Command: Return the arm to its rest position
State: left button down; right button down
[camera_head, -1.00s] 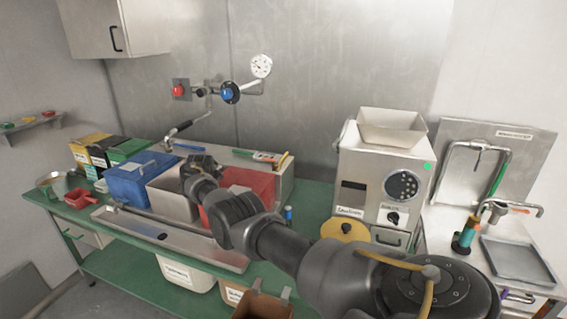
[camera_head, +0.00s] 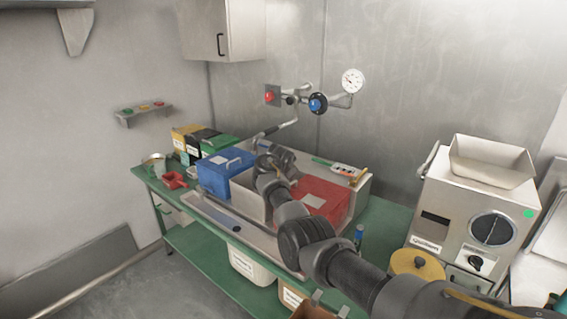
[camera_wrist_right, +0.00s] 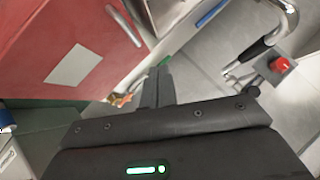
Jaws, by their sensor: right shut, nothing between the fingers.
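My right arm (camera_head: 310,240) comes in from the lower right in the head view and stretches over the green bench. Its right gripper (camera_head: 270,153) is above the grey bin (camera_head: 248,193), between the blue bin (camera_head: 224,172) and the red bin (camera_head: 326,200). In the right wrist view the fingers (camera_wrist_right: 158,72) are together with nothing between them. The red bin (camera_wrist_right: 75,45) is close on the left there. My left gripper is not in view.
A grinder (camera_head: 478,215) with a hopper and a yellow round lid (camera_head: 418,264) stand on the right. Behind the bins are a pipe with a red knob (camera_head: 269,97), a blue valve (camera_head: 318,103) and a gauge (camera_head: 353,80). Floor (camera_head: 130,285) is clear at left.

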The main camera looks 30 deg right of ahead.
jog(key=a+r, duration=0.1)
jog(key=s+a+r, duration=0.1)
jog(key=a+r, duration=0.1)
jog(key=shift+s+r+b, duration=0.2)
jog(key=shift+s+b, duration=0.2)
jog(key=shift+f, duration=0.1)
